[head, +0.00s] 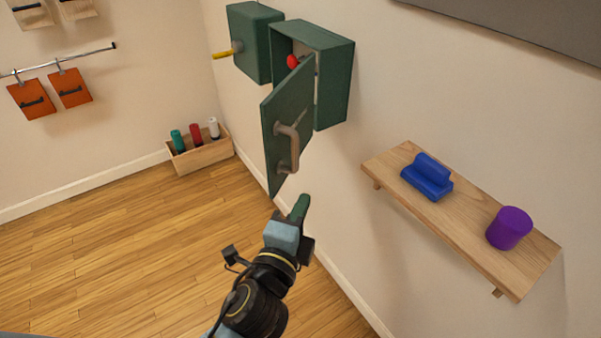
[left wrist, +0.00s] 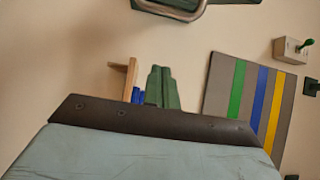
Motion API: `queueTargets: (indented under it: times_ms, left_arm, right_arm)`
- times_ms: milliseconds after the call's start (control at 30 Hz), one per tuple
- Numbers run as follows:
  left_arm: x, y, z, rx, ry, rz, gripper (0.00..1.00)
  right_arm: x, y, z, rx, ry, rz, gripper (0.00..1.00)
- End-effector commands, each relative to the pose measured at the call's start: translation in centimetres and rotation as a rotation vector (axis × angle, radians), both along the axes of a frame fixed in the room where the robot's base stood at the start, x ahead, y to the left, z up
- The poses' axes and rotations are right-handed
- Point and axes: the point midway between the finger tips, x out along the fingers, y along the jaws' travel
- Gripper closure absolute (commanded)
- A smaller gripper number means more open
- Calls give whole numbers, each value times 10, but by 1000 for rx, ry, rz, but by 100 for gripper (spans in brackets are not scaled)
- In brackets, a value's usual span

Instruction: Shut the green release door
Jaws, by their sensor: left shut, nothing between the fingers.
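The green release door (head: 290,128) stands partly open on its green wall box (head: 336,78) in the head view. It has a brown-grey handle (head: 293,148) on its outer face. A red knob (head: 292,62) shows inside the box. My left gripper (head: 302,204) is shut and empty, just below the door's lower edge and apart from the handle. In the left wrist view its green fingers (left wrist: 161,88) are together, and part of the door's handle (left wrist: 175,12) shows at the top edge. My right gripper is in neither view.
A wooden shelf (head: 410,152) on the right wall holds a blue block-like object (head: 428,178) and a purple cylinder (head: 509,228). A second green box (head: 254,42) with a yellow lever (head: 226,52) is beside the door's box. A wooden crate (head: 203,158) stands on the floor.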

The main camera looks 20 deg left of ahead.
Motion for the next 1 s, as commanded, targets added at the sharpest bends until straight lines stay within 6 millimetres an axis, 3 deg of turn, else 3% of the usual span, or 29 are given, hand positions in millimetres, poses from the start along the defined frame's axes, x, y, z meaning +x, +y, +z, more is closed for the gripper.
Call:
queueTargets:
  times_ms: [167,567,800,1000]
  left_arm:
    - [21,0,3,2,-5,1,100]
    - [101,-1,3,-1,-3,0,100]
    - [106,32,2,0,-1,1,100]
    - [108,39,1,-2,-1,0,100]
  right_arm:
    - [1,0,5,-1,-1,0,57]
    - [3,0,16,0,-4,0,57]
    - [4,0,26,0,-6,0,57]
    - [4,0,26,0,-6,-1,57]
